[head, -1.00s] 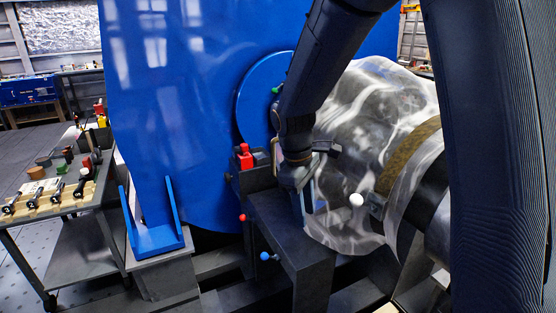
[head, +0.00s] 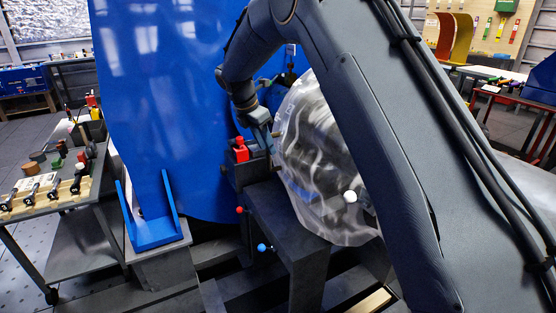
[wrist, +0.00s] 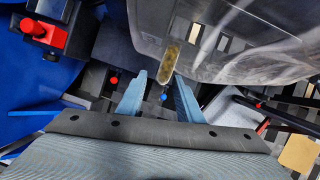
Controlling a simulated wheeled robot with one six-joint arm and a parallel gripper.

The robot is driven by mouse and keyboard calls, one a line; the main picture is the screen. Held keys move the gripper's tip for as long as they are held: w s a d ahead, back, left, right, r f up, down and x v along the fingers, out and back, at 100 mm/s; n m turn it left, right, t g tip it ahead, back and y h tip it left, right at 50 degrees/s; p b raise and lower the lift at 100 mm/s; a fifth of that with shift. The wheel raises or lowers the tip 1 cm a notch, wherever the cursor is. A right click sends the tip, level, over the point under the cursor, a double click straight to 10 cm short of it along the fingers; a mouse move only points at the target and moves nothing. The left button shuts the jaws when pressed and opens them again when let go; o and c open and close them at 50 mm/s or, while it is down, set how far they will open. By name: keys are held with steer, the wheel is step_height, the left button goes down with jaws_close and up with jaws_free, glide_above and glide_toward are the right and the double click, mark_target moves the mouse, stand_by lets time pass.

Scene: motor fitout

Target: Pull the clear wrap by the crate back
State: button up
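The clear wrap (head: 318,140) is a crumpled, shiny sheet draped over a rounded dark body, right of the big blue panel. In the wrist view the wrap (wrist: 235,55) fills the upper right. A narrow brown tab (wrist: 170,50) shows at its near edge. My gripper (wrist: 160,90) is open, its two pale blue fingers apart with nothing seen held between them. The tab lies just beyond the fingertips. In the head view my gripper (head: 268,150) is at the wrap's left edge; whether it touches is unclear. I cannot make out a crate for certain.
A red block (head: 240,150) on a dark stand is close left of my gripper; it also shows in the wrist view (wrist: 45,35). Red and blue knobs stick out below. A tool cart (head: 50,210) stands left. A white knob (head: 350,197) sits before the wrap.

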steer(key=shift+p+x, duration=0.8)
steer(key=shift+x, duration=2.7)
jaws_close()
